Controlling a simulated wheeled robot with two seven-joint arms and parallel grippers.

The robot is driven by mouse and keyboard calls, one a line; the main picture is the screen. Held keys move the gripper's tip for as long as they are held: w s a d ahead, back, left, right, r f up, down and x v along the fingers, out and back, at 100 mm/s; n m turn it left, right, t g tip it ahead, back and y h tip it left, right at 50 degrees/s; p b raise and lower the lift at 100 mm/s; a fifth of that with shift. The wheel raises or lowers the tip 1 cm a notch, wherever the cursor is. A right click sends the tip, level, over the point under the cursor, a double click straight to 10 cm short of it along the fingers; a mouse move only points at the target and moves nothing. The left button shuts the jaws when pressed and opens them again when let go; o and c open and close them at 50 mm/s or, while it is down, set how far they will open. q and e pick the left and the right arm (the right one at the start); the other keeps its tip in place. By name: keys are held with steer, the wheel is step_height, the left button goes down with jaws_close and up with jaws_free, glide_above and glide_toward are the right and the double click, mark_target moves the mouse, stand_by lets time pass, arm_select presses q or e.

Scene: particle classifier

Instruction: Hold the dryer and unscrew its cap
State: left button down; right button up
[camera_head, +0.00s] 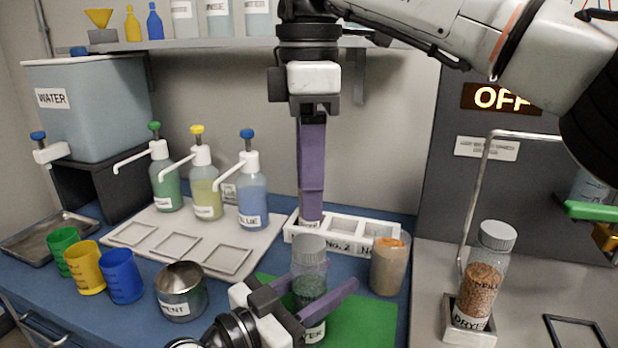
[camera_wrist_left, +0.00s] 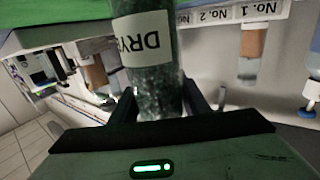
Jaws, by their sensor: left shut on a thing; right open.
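A clear dryer bottle (camera_head: 309,284) with dark green granules and a grey cap (camera_head: 309,248) stands upright at the front middle. My left gripper (camera_head: 312,300) is shut around its body below the cap. In the left wrist view the bottle (camera_wrist_left: 152,90) sits between the fingers, its label upside down. My right gripper (camera_head: 312,218) points straight down above the cap in the picture, its purple fingers seen edge-on; it is open and empty. Its depth relative to the cap is unclear. A second dryer bottle (camera_head: 481,280), with brown granules and a grey cap, stands in a square holder at right.
A white numbered rack (camera_head: 345,237) lies behind the held bottle. An orange-topped container (camera_head: 389,264) stands close to its right. A metal cup (camera_head: 181,290) and coloured cups (camera_head: 121,275) are at left. A green mat (camera_head: 375,325) lies under the work area.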

mark_target(309, 242)
steer(key=shift+f, duration=4)
steer(key=c, duration=1.2)
